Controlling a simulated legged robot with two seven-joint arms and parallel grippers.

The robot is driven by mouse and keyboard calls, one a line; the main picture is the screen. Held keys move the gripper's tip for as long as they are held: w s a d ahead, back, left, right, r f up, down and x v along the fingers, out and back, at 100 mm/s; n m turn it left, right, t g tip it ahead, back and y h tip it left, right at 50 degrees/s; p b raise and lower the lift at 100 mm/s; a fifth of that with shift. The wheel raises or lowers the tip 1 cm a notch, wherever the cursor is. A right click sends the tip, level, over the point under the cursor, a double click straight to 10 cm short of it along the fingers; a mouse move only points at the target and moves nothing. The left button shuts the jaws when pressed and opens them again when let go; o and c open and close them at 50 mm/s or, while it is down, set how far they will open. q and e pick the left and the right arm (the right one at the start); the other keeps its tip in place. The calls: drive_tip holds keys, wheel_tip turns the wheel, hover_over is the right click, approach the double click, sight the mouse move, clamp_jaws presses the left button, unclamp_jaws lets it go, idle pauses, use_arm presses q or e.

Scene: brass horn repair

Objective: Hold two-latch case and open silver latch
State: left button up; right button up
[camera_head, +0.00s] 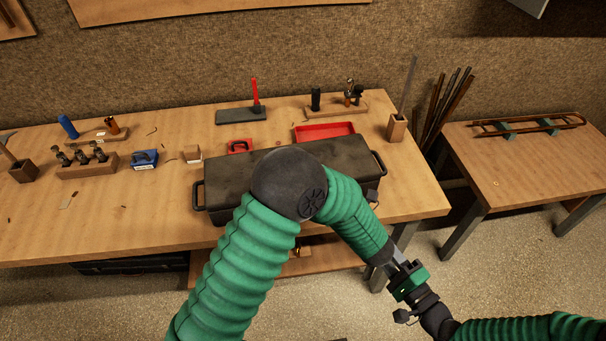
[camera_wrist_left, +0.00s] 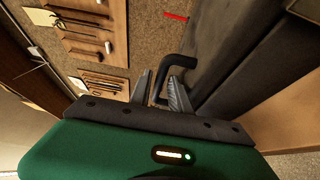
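The dark case (camera_head: 235,175) lies closed on the bench, with a handle at its left end (camera_head: 197,196) and its right end (camera_head: 379,163). My left arm covers its front middle; I make out no silver latch. In the left wrist view, my left gripper (camera_wrist_left: 160,80) has its fingers apart on either side of a black handle (camera_wrist_left: 182,62) on the dark case (camera_wrist_left: 230,50). A gap shows between fingers and bar. The left fingertips are hidden in the head view. My right gripper (camera_head: 396,258) is low in front of the bench, away from the case; its finger gap is unclear.
Behind the case are a red tray (camera_head: 325,132), a red block (camera_head: 240,147) and a red-handled tool (camera_head: 255,92). Wooden holders (camera_head: 88,166) and a blue block (camera_head: 144,159) stand left. A side table (camera_head: 530,170) stands right. The bench's front left is mostly clear.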

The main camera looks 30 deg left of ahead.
use_arm(q)
drive_tip(key=shift+a, duration=0.3)
drive_tip(key=shift+a+f, duration=0.1)
drive_tip(key=shift+c, duration=0.6)
clamp_jaws()
drive_tip(key=shift+d+f, duration=0.1)
drive_tip(key=shift+d, duration=0.1)
